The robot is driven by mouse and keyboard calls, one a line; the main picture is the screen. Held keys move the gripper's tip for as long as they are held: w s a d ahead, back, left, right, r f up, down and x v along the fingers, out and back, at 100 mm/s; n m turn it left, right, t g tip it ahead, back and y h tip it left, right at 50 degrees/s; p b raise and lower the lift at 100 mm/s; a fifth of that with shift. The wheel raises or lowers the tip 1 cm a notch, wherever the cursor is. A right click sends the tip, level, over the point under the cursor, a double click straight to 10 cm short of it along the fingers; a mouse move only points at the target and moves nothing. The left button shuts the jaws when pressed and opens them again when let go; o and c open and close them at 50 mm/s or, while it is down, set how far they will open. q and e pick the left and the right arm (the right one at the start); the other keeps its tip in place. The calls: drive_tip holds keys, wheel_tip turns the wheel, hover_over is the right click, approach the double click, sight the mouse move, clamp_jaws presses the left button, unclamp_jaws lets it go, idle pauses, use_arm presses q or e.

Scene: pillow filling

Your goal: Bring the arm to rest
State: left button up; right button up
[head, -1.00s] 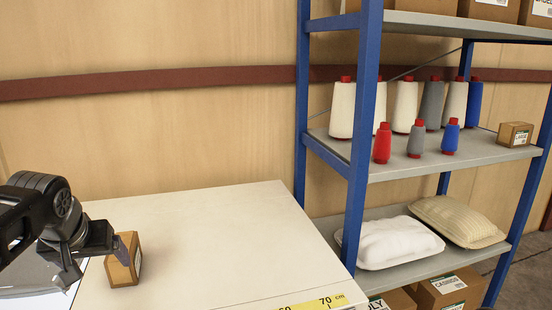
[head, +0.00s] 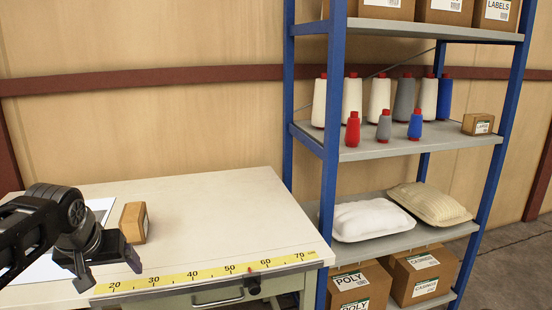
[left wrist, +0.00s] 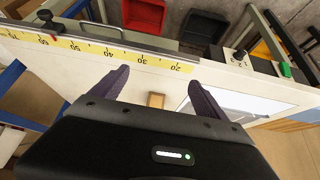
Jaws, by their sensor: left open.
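My left gripper (head: 108,270) is at the lower left of the head view, over the front left part of the white table (head: 215,205). It is open, with nothing between its fingers. In the left wrist view its two dark fingers (left wrist: 158,90) stand wide apart above the table top. The box also shows in the left wrist view (left wrist: 156,100), lying below and between the fingers. My right gripper is in neither view.
A yellow ruler strip (head: 215,274) runs along the table's front edge, above a drawer handle (head: 218,298). A white sheet (head: 98,208) lies beside the box. A blue shelf rack (head: 332,160) with thread cones, pillows and boxes stands right. A red bin (left wrist: 145,14) shows beyond the table edge.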

use_arm(q)
drive_tip(key=d+f+m+g+h+p, duration=0.1)
drive_tip(key=d+f+h, duration=0.1)
drive_tip(key=d+f, duration=0.55)
drive_tip(key=d+f+g+h+p, duration=0.15)
drive_tip(key=d+f, duration=0.35)
drive_tip(key=f, duration=0.6)
drive_tip(key=d+f+m+h+p, duration=0.1)
drive_tip(key=d+f+h+p, duration=0.1)
drive_tip(key=d+f, duration=0.55)
drive_tip(key=s+d+f+g+p, duration=0.1)
drive_tip(key=s+d+f, duration=0.3)
drive_tip(key=s+f, duration=0.4)
drive_tip(key=s+d+f+g+p, duration=0.1)
drive_tip(key=s+d+f, duration=0.4)
drive_tip(key=s, duration=0.9)
wheel_tip(320, 180, down, 3)
drive_tip(key=shift+s+f+g+p, duration=0.1)
drive_tip(key=shift+s+g+p, duration=0.05)
drive_tip(key=shift+g+p, duration=0.25)
drive_tip(key=shift+h, duration=0.25)
